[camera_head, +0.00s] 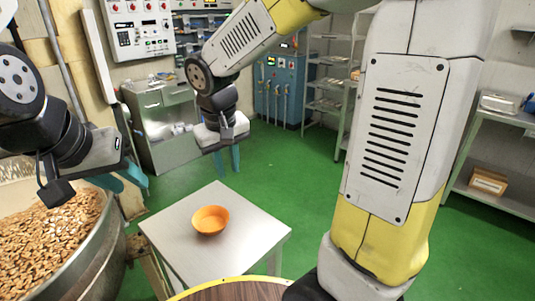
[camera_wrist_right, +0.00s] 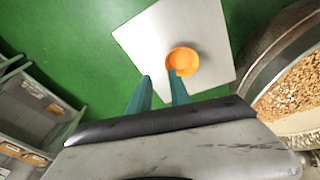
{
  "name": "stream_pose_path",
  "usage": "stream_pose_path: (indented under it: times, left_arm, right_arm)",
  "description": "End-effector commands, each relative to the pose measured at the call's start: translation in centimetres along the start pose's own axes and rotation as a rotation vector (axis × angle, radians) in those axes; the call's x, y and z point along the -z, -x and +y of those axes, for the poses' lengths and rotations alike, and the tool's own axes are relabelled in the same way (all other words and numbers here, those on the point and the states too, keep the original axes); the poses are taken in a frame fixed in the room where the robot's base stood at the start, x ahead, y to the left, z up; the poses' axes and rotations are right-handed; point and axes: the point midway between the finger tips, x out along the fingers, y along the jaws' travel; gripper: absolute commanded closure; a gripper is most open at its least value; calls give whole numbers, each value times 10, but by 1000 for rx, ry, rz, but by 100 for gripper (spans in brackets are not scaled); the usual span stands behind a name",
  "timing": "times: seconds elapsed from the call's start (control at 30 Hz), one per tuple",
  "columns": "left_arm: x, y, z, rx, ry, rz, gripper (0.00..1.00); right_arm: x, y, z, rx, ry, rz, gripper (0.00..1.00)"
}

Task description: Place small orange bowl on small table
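The small orange bowl (camera_head: 210,221) sits upright on the pale square top of the small table (camera_head: 255,234). The wrist view also shows the bowl (camera_wrist_right: 184,60) on the table top (camera_wrist_right: 150,38), with one finger overlapping its near edge. My right gripper (camera_head: 228,161) is above and behind the table in the head view, apart from the bowl. Its teal fingers (camera_wrist_right: 161,82) are spread with nothing between them. My left gripper (camera_head: 122,180) is at the left, near the kettle rim, its teal fingers apart and empty.
A large metal kettle (camera_head: 92,268) full of nuts (camera_head: 50,242) stands left of the table. A round brown wooden top with a yellow rim (camera_head: 235,291) is in front. Shelves (camera_head: 505,120) stand at the right. Green floor (camera_head: 290,185) around the table is clear.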

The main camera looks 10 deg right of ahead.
Motion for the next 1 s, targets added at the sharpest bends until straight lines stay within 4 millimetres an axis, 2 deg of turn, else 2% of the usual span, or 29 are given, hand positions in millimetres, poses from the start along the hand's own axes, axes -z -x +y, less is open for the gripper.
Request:
stream_pose_path:
  times: [0.03,0.2,0.33,0.5,0.7,1.0]
  left_arm:
    - [0,0,0,0,0,0,66]
    - [0,0,0,0,0,0,66]
    - [0,0,0,0,0,0,66]
    - [0,0,0,0,0,0,66]
    - [0,0,0,0,0,0,66]
    - [0,0,0,0,0,0,66]
  right_arm:
    - [-11,13,13,21,-36,28,76]
    - [-48,46,42,88,-126,117,76]
    - [-78,66,56,130,-192,198,76]
    - [-108,83,64,165,-254,297,76]
    - [-124,91,66,181,-285,358,76]
    - [-126,91,66,183,-287,365,76]
